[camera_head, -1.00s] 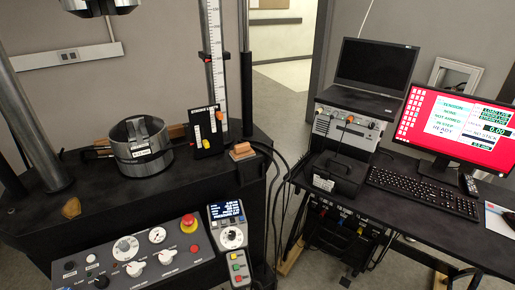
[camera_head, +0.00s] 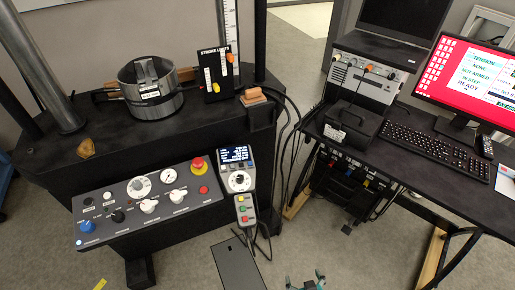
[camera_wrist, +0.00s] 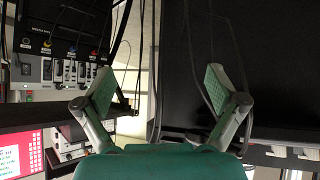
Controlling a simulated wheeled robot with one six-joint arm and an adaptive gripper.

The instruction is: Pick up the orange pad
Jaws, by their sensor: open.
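The orange pad (camera_head: 253,96) looks like a small orange-tan block. It rests on the right end of the dark machine bench, beside the stroke limits panel, in the head view. I cannot pick it out in the wrist view. My gripper (camera_head: 305,281) shows only at the bottom edge of the head view, well below and apart from the pad. In the wrist view my gripper (camera_wrist: 162,90) has its two green-padded fingers spread wide, with nothing between them.
A metal ring clamp (camera_head: 151,90) and a tan lump (camera_head: 86,148) sit on the bench. A control panel (camera_head: 149,204) and a handheld pendant (camera_head: 239,182) are in front. Black cables hang right of the pad. A desk (camera_head: 400,173) with computers stands right. Floor between is partly clear.

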